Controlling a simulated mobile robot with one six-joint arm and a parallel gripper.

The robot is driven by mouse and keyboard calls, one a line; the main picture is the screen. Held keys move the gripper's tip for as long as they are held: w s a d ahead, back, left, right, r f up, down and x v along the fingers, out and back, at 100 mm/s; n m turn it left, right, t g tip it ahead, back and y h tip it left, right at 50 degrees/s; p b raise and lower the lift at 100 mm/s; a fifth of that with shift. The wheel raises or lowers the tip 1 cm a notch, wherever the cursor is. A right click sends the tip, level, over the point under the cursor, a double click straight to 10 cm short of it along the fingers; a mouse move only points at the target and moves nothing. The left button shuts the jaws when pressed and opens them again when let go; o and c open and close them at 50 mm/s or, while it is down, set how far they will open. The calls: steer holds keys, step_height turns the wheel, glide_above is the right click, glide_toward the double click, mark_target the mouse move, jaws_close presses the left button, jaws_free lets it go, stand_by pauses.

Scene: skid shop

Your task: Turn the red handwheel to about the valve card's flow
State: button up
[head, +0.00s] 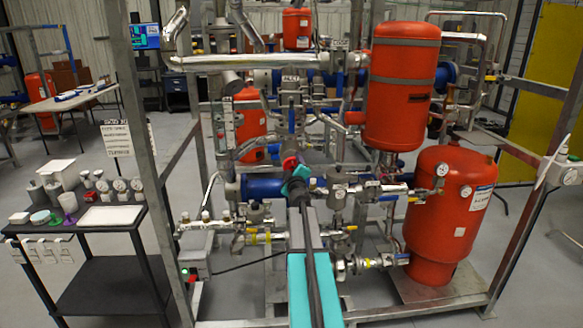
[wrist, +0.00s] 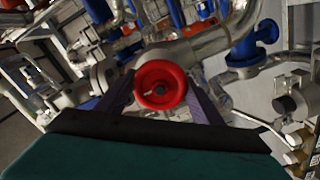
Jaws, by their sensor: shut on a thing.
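In the head view the handwheel (head: 290,162) shows as a small red patch at the end of my turquoise arm, in the middle of the pipework. My gripper and arm hide part of it. A white printed sheet (head: 116,138) hangs on the left; its print is too small to read, so I cannot tell whether it is the valve card.
Silver and blue pipes crowd around the wheel. Large red tanks (head: 403,85) stand to the right. A dark cart (head: 110,290) on the left holds gauges and cups. Metal frame posts (head: 137,130) rise at the sides. Bare grey floor lies beyond the skid.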

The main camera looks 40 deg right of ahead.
steer(key=o, duration=1)
steer(key=shift+o, duration=0.2)
steer(key=shift+s+a, duration=0.1)
steer(key=v, duration=1.3)
steer(key=shift+s+a, duration=0.15)
steer(key=shift+s, duration=0.05)
stand_by(0.5)
